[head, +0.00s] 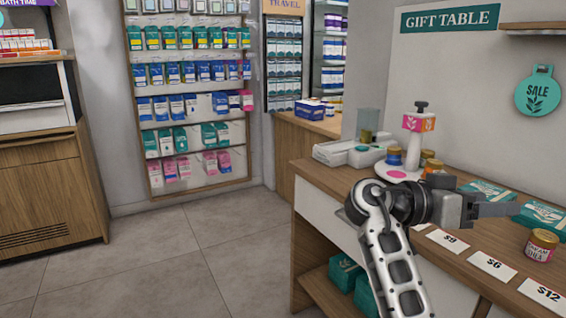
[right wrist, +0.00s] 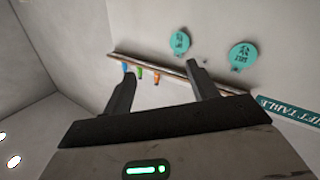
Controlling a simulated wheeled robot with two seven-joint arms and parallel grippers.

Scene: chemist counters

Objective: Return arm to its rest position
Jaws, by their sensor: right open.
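My right arm reaches up from the bottom of the head view. Its gripper (head: 497,208) is above the wooden counter (head: 318,177), in front of teal boxes and pointing right. In the right wrist view the two dark fingers of my right gripper (right wrist: 158,72) stand apart with nothing between them. That view looks toward the wall, with a thin shelf (right wrist: 150,66) beyond the fingers. My left arm and gripper do not show.
A small jar (head: 541,245) and price cards (head: 492,266) lie near the gripper on the counter. A white stand with a pump bottle (head: 415,145) is behind my arm. A round sale sign (head: 540,90) hangs on the wall. The floor (head: 150,265) at left is clear.

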